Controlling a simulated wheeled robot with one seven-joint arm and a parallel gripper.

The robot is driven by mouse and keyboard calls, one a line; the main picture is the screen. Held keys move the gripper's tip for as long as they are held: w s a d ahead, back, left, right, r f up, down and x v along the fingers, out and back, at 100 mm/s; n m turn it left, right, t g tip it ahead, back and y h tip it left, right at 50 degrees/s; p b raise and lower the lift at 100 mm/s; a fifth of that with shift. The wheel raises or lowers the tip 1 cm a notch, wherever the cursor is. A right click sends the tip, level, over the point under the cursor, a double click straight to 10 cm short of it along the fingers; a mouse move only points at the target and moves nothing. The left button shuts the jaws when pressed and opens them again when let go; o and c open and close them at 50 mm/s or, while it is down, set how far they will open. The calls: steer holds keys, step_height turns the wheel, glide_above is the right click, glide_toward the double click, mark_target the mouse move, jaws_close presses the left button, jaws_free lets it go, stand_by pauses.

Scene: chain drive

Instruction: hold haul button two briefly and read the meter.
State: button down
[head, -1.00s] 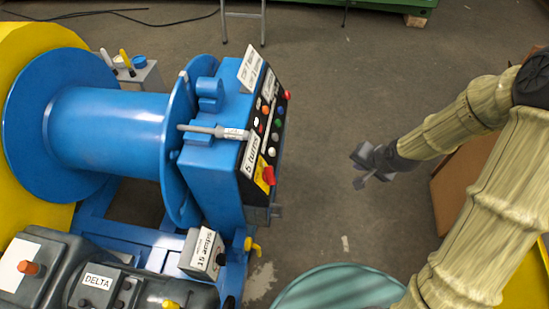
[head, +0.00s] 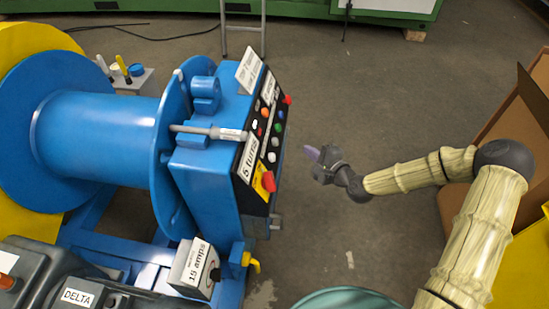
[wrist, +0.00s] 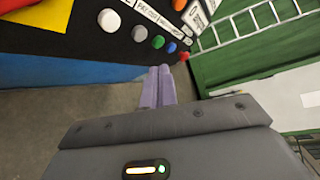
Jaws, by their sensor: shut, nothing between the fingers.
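The black button panel (head: 262,140) is on the right face of the blue winch housing. It carries several coloured buttons in rows, and I cannot read which one is button two. I cannot pick out a meter with a readable value.
A red knob on a yellow plate (head: 264,184) sits low on the panel. A grey box labelled "15 amps" (head: 195,268) stands below. A teal drum top (head: 348,299) is at the front. A brown carton (head: 500,130) is at right. Floor between gripper and panel is clear.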

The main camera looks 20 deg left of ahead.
mark_target(272, 157)
steer(key=s+a+f+b, duration=0.2)
steer(key=a+f+b, duration=0.1)
steer(key=a, duration=0.4)
steer(key=shift+a+f, duration=0.35)
steer(key=shift+f, duration=0.15)
stand_by(1.9)
steer(key=shift+a+f, duration=0.2)
steer(key=shift+a, duration=0.15)
